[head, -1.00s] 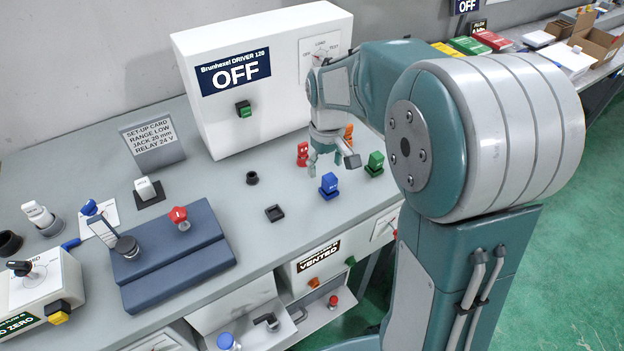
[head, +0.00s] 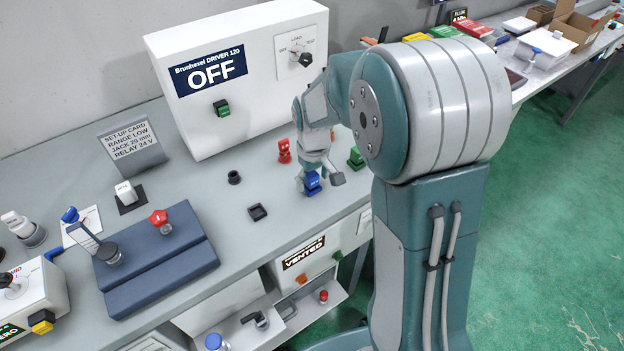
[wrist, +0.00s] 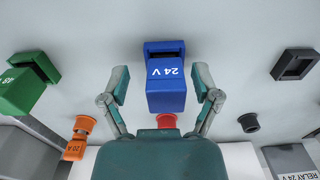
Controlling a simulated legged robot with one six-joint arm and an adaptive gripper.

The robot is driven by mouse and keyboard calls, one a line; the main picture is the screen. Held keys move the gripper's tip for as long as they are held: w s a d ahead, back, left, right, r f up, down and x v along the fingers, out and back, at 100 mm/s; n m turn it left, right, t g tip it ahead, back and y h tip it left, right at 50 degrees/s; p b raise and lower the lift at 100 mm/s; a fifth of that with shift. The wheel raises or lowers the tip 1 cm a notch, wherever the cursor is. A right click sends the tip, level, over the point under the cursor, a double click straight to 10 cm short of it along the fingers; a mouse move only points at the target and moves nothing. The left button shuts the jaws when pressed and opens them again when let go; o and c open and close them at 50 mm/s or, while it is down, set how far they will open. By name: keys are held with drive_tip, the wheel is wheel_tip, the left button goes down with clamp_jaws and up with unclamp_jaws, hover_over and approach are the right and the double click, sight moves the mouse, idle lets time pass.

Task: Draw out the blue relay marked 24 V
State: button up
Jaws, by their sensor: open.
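In the head view the blue relay (head: 312,184) is partly covered by my gripper (head: 318,179). In the wrist view my gripper (wrist: 162,88) is open, with one finger on each side of the relay and a gap showing at both sides.
A green relay (wrist: 28,85) stands at one side, with an orange 20 A piece (wrist: 77,140) nearby. A red piece (head: 284,151) stands behind the blue relay. An empty square socket (head: 257,212) and a dark round socket (head: 234,177) sit left. The driver box (head: 215,120) reads OFF.

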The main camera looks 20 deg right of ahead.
drive_tip(key=c, duration=0.9)
drive_tip(key=shift+a, duration=0.15)
clamp_jaws()
drive_tip(key=shift+a, duration=0.25)
drive_tip(key=shift+d+r, duration=0.25)
drive_tip(key=shift+r, duration=0.4)
drive_tip(key=shift+a+r, duration=0.15)
drive_tip(key=shift+r, duration=1.95)
drive_tip(key=shift+r, duration=1.55)
